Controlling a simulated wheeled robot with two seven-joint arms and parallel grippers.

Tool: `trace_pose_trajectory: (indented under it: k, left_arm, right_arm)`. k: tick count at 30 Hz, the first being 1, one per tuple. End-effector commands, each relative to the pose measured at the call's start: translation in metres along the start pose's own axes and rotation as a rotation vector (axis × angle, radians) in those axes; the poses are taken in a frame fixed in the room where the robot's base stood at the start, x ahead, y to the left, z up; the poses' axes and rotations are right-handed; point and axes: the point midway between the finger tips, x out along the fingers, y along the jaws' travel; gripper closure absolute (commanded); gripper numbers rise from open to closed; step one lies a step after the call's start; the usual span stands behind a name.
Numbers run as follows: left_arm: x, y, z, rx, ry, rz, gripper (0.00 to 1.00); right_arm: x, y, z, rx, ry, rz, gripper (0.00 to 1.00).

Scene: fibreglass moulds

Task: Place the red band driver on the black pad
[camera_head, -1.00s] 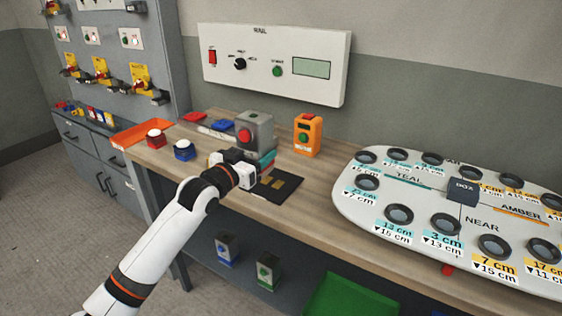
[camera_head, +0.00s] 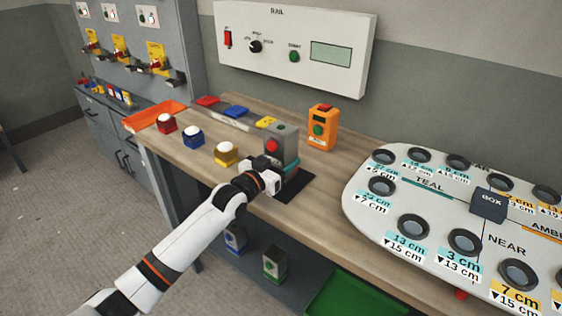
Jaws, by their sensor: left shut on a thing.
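The red band driver (camera_head: 283,140), a grey box with a round red button on its front, is upright in my left gripper (camera_head: 268,173). The gripper is shut on its lower part, and the fingertips are partly hidden. A teal part (camera_head: 292,164) shows at the driver's lower right. The black pad (camera_head: 300,188) lies flat on the wooden bench, partly hidden by the driver and gripper. The driver is over the pad's back left part; I cannot tell whether it touches the pad. My right gripper is not in view.
An orange box with a green button (camera_head: 322,128) stands behind right. Red, blue and yellow button blocks (camera_head: 227,153) stand left of my gripper. A white board with round holes (camera_head: 410,205) fills the right.

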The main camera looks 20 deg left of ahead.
Motion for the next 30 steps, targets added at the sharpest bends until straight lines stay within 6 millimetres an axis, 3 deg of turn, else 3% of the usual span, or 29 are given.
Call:
trace_pose_trajectory:
  k: [13,14,17,27,30]
  left_arm:
    - [0.0,0.0,-0.008,0.0,-0.004,0.0,0.69]
    - [0.0,0.0,-0.008,0.0,-0.001,0.0,0.32]
    - [0.0,0.0,-0.008,0.0,-0.001,0.0,0.15]
    - [0.0,0.0,-0.004,0.0,-0.002,0.0,0.15]
    - [-0.01,0.0,-0.007,0.0,0.001,0.0,0.15]
  right_arm:
    - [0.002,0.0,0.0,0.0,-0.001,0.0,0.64]
    - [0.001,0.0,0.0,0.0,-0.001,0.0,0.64]
    - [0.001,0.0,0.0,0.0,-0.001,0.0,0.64]
    - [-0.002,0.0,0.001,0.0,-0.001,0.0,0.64]
    - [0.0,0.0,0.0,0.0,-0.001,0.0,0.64]
